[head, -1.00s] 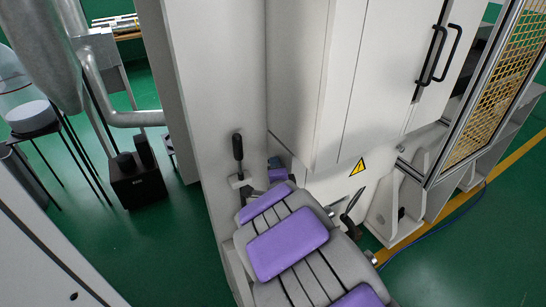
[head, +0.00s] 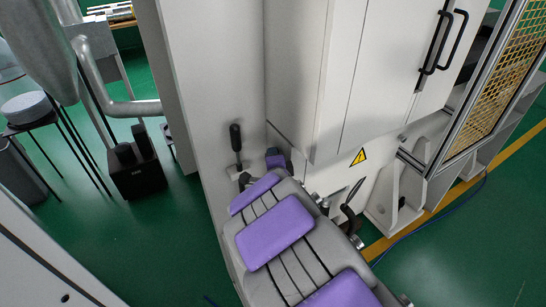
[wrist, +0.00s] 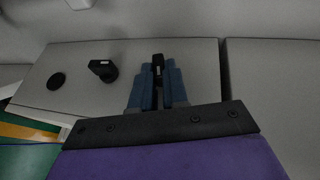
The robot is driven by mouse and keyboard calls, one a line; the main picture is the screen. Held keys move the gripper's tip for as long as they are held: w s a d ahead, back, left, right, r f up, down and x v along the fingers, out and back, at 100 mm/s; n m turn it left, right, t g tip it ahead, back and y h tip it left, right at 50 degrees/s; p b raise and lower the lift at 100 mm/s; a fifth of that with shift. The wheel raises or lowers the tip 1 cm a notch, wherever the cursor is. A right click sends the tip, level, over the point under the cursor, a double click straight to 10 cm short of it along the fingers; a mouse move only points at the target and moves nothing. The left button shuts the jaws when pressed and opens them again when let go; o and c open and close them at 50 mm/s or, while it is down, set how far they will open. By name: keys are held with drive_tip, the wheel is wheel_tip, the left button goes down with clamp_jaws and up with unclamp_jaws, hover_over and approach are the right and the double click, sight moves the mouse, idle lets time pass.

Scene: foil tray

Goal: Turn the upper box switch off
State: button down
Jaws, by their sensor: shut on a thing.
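In the wrist view my gripper (wrist: 158,72) has its two blue fingers closed around a narrow black switch handle (wrist: 157,61). The handle stands on a grey box face (wrist: 205,60), and its lower part is hidden between the fingers. I cannot tell from the wrist view whether this is the upper of several switches. In the head view my gripper (head: 275,158) is small, close against the pale cabinet (head: 290,85) beyond my purple and grey arm. What it holds is hidden there.
A black knob (wrist: 103,70) and a flat black disc (wrist: 57,80) sit left of the fingers. In the head view an upright black lever (head: 236,140) stands left of my gripper, and another black lever (head: 350,200) right of my arm. A mesh-panelled frame (head: 490,95) stands at right.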

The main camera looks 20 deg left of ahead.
drive_tip(key=shift+a, duration=0.1)
idle(0.3)
drive_tip(key=g+h+p, duration=0.1)
drive_tip(key=g+p, duration=0.1)
drive_tip(key=n+g+h+p, duration=0.1)
drive_tip(key=g+h+p, duration=0.1)
drive_tip(key=p, duration=0.1)
drive_tip(key=r+n+g+h+p, duration=0.1)
drive_tip(key=p, duration=0.2)
drive_tip(key=shift+w+a+g, duration=0.25)
drive_tip(key=shift+g, duration=0.15)
drive_tip(key=g+h, duration=0.2)
drive_tip(key=a+n+g+h, duration=0.1)
drive_tip(key=g+h, duration=0.1)
drive_tip(key=h, duration=0.1)
drive_tip(key=shift+w+a+r+p, duration=0.1)
drive_tip(key=shift+w+a+p, duration=0.1)
drive_tip(key=shift+p, duration=0.1)
drive_tip(key=shift+w+n+g+h+p, duration=0.1)
drive_tip(key=shift+n+g+h+p, duration=0.2)
drive_tip(key=shift+g+h+p, duration=0.15)
idle(0.5)
drive_tip(key=shift+r, duration=0.1)
